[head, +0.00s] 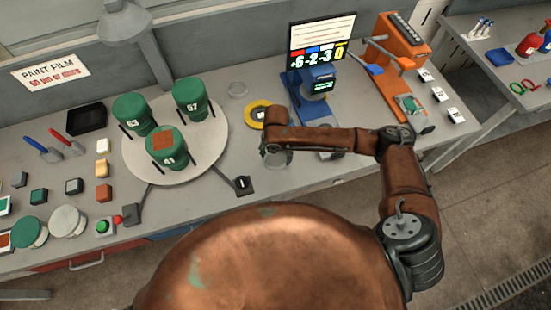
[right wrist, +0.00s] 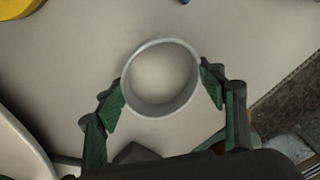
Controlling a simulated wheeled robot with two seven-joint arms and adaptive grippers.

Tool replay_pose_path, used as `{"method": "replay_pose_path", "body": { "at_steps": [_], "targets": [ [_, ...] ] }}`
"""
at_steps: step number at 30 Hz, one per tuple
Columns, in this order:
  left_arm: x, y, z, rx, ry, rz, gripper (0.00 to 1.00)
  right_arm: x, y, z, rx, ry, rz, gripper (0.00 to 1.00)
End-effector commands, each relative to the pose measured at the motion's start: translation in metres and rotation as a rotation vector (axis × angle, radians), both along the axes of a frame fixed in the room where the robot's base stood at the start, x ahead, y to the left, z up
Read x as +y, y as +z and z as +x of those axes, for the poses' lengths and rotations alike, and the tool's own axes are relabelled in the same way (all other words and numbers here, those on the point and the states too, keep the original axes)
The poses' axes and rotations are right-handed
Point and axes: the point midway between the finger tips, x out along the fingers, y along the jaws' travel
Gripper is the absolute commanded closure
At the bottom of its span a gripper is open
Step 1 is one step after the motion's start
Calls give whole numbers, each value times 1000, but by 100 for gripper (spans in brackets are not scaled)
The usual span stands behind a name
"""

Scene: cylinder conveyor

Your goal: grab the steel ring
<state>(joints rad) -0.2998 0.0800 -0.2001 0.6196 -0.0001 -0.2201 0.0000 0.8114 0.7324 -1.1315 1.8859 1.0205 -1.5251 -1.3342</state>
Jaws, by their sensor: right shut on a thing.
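The steel ring (right wrist: 128,85) is a plain grey open ring seen from above in the right wrist view. My right gripper (right wrist: 163,82) has its green fingers on either side of the ring, touching its outer wall, and is shut on it. In the head view the ring (head: 278,158) shows in part below the end of my right arm, near the front edge of the bench. The fingers are mostly hidden there. I cannot tell whether the ring is lifted off the bench. My left gripper is not in view.
A yellow ring (head: 251,108) lies just behind the arm's end. A blue stand with a screen (head: 322,38) and an orange press (head: 400,47) stand to the right. A round turntable (head: 200,150) with green cylinders is to the left.

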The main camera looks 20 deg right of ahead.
Motion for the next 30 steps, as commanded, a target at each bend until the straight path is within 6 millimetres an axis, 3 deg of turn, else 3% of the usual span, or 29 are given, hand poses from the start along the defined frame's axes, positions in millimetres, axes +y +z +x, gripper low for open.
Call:
{"method": "replay_pose_path", "body": {
  "at_steps": [3,13,20,30],
  "targets": [
    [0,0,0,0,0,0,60,0,1,0,-1,0,0,64],
    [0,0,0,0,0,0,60,0,5,1,-3,1,1,64],
    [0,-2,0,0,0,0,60,0,32,2,-6,1,1,64],
    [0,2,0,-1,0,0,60,-17,99,-65,-2,4,0,64]
  ]
}}
